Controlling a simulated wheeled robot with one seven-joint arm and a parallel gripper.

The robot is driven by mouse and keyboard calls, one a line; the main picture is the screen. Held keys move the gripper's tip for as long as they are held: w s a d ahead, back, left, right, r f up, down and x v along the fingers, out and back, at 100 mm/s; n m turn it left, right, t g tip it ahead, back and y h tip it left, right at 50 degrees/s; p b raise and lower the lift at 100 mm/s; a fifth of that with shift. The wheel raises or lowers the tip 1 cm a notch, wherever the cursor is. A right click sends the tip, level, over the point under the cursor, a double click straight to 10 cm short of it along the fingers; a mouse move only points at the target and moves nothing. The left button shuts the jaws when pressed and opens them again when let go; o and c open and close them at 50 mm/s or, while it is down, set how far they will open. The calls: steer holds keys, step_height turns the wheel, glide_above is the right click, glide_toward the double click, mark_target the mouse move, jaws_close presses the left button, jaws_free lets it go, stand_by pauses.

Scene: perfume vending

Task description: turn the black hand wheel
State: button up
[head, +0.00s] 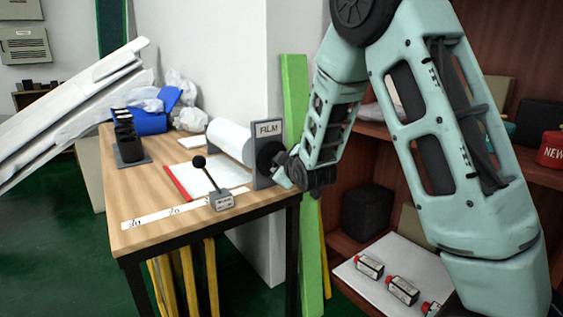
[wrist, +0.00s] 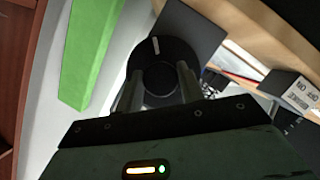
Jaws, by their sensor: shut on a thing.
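The black hand wheel (head: 268,156) is on the side of the grey plate labelled FILM (head: 268,130), beside a white film roll (head: 230,138) on the table. In the wrist view the wheel (wrist: 165,58) is a dark disc with a short pale mark near its upper left edge and a round hub in the middle. My gripper (head: 292,172) reaches the wheel from the right. In the wrist view its two fingers (wrist: 160,88) are on either side of the hub, shut on it. The hub's far side is hidden.
The wooden table (head: 140,205) carries a lever box (head: 222,201), a black holder (head: 128,150) and a blue bag (head: 150,122). A green post (head: 296,80) stands close behind my gripper. A shelf with small red-capped bottles (head: 402,290) is at the right.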

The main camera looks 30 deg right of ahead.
steer(key=shift+d+f+m+t+y+p, duration=0.1)
steer(key=shift+m+t+y+p, duration=0.4)
steer(key=shift+m+y+p, duration=2.1)
steer(key=shift+f+m+t+y+p, duration=0.1)
steer(key=shift+m+t+y+p, duration=0.75)
steer(key=shift+m+p, duration=3.1)
steer(key=shift+d+m+t+y+p, duration=0.15)
steer(key=shift+m+y+p, duration=2)
steer(key=shift+m, duration=2.4)
steer(key=shift+a, duration=0.15)
steer(key=o, duration=1)
